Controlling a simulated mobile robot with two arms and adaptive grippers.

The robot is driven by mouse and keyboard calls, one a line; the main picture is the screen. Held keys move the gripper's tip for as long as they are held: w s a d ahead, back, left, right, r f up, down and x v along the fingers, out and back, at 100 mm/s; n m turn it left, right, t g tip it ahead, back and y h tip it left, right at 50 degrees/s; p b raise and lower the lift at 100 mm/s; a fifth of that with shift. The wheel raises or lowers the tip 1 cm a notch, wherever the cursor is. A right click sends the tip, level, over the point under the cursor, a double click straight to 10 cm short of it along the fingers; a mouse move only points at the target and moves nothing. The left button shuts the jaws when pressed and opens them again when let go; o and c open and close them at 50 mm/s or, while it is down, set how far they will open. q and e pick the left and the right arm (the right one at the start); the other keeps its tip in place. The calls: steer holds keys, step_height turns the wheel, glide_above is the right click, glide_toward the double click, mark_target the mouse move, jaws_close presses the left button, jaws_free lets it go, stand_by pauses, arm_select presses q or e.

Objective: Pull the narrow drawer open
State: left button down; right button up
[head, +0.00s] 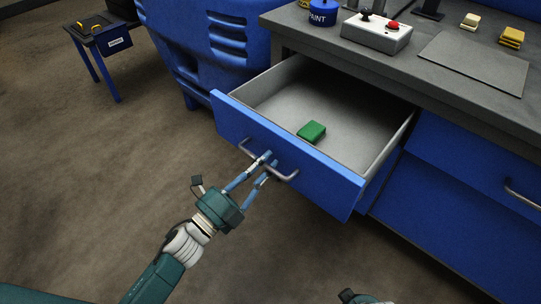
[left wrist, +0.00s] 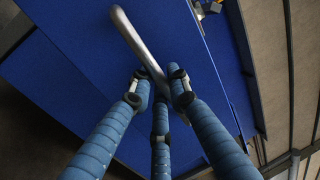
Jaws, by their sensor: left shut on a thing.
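The blue drawer (head: 320,183) stands pulled out from the workbench, with its grey inside showing. A green block (head: 312,132) lies on the drawer floor. The drawer's metal bar handle (head: 285,177) runs across the blue front. My left gripper (head: 269,161) is at the handle, its blue fingers shut on the bar. In the left wrist view the fingers (left wrist: 161,85) close around the lower end of the visible handle (left wrist: 133,37). Part of the handle is hidden behind the fingers. My right gripper shows only as a small dark piece at the bottom edge in the head view.
A blue paint pot (head: 322,13), a control box with a red button (head: 377,33), a grey mat (head: 474,63) and yellow blocks (head: 511,37) are on the worktop. A blue bin (head: 214,45) stands left of the drawer. The floor (head: 110,170) in front is clear.

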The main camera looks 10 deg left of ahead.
arm_select(q)
steer(key=shift+s+a, duration=0.2)
steer(key=shift+s, duration=0.05)
steer(key=c, duration=1.6)
jaws_free()
steer(key=shift+c, duration=0.2)
steer(key=v, duration=1.2)
